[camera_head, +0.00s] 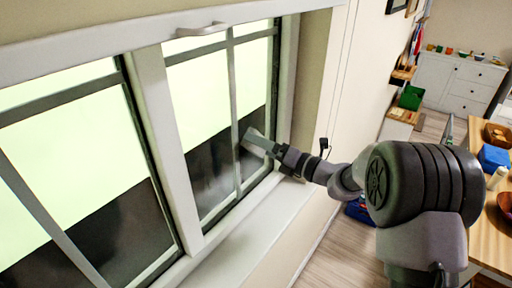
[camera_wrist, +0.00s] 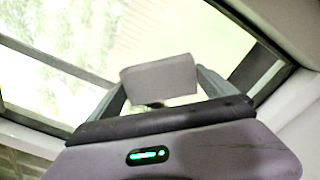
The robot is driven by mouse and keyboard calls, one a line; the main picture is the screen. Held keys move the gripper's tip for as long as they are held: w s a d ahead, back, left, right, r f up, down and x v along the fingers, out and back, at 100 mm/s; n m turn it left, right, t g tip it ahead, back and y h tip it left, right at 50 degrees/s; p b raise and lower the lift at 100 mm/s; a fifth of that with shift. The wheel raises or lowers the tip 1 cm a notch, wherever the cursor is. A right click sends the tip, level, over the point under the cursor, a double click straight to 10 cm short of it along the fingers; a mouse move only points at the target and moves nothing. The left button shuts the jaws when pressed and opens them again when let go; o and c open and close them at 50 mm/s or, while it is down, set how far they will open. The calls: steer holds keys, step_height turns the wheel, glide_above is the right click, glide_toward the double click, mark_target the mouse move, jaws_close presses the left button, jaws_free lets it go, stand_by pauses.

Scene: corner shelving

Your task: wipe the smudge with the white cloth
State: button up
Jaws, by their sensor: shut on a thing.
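My gripper (camera_head: 274,147) reaches to the right part of the window (camera_head: 190,120), close to the glass. In the wrist view my gripper (camera_wrist: 161,86) has its two fingers on either side of the white cloth (camera_wrist: 160,76), which looks like a pale grey folded pad. The cloth also shows at the gripper's tip in the head view (camera_head: 257,138). Whether the cloth touches the glass I cannot tell. A faint hazy patch on the lower dark glass (camera_head: 212,178) may be the smudge, but I cannot make it out for sure.
Dark window bars and a pale frame surround the panes. A white sill (camera_head: 245,238) runs below and is bare. A wooden table (camera_head: 486,222) with a blue box (camera_head: 493,157) stands at the right. A white cabinet (camera_head: 455,85) is at the back.

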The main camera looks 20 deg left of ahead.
mark_target(227, 153)
steer(key=shift+s+a+p, duration=0.15)
steer(key=shift+s+a, duration=0.55)
steer(key=shift+s, duration=0.95)
steer(key=shift+s+a+p, duration=0.15)
steer(key=shift+s+a, duration=0.5)
steer(key=shift+s, duration=1)
steer(key=shift+s+a+p, duration=0.15)
steer(key=shift+s+a, duration=0.55)
steer(key=shift+s, duration=0.95)
step_height(227, 153, up, 3)
steer(key=p, duration=0.2)
steer(key=shift+w+p, duration=0.1)
steer(key=shift+p, duration=0.2)
steer(key=shift+w+d+p, duration=1.45)
steer(key=shift+w+d, duration=0.65)
steer(key=shift+w, duration=2.9)
steer(key=shift+s+a+f, duration=0.1)
steer(key=shift+s+a, duration=0.6)
steer(key=shift+s, duration=1)
steer(key=shift+s+a+f, duration=0.1)
steer(key=shift+s+a, duration=0.55)
steer(key=shift+s, duration=1.05)
steer(key=shift+s+a+f, duration=0.1)
steer(key=shift+s+a, duration=0.6)
steer(key=shift+s, duration=1)
steer(key=shift+w, duration=0.1)
steer(key=v, duration=0.6)
